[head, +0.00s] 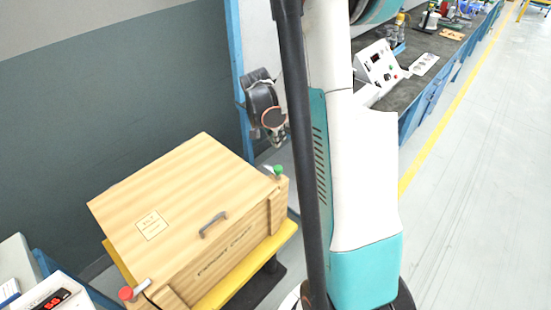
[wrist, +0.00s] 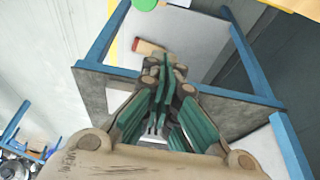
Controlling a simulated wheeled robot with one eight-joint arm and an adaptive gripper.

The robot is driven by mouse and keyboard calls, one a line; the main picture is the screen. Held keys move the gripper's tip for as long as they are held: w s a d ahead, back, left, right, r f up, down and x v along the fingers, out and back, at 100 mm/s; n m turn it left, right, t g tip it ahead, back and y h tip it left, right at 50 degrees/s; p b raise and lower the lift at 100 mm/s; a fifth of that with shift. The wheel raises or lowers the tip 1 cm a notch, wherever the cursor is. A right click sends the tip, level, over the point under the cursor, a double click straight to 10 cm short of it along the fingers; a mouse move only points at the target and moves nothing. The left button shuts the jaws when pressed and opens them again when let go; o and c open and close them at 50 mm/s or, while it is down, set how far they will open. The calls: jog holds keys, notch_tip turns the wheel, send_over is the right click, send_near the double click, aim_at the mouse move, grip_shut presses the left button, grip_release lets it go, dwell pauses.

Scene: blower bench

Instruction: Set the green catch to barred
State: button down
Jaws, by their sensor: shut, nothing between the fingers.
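The green catch (head: 278,170) is a green-knobbed lever at the right end of the wooden chest's front edge (head: 235,235), with its pale arm beside the knob. My gripper (head: 278,140) hangs just above and behind this knob in the head view, apart from it. In the wrist view the fingers of my gripper (wrist: 165,65) are closed together and hold nothing. A green round knob (wrist: 145,4) shows at the top edge of that view, cut off, beyond the fingertips. I cannot read the catch's setting.
A red-knobbed lever (head: 126,293) sits at the chest's left front. A grey handle (head: 212,225) is on the lid. The chest rests on a yellow stand (head: 245,268). A dark workbench (head: 430,60) with instruments is at the right. Floor (head: 470,200) right of my body is clear.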

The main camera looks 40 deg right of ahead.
jog(key=b+x, duration=0.4)
jog(key=x, duration=0.6)
jog(key=a, duration=0.4)
jog(key=shift+s+b, duration=0.15)
jog(key=shift+b, duration=0.25)
jog(key=shift+r, duration=0.1)
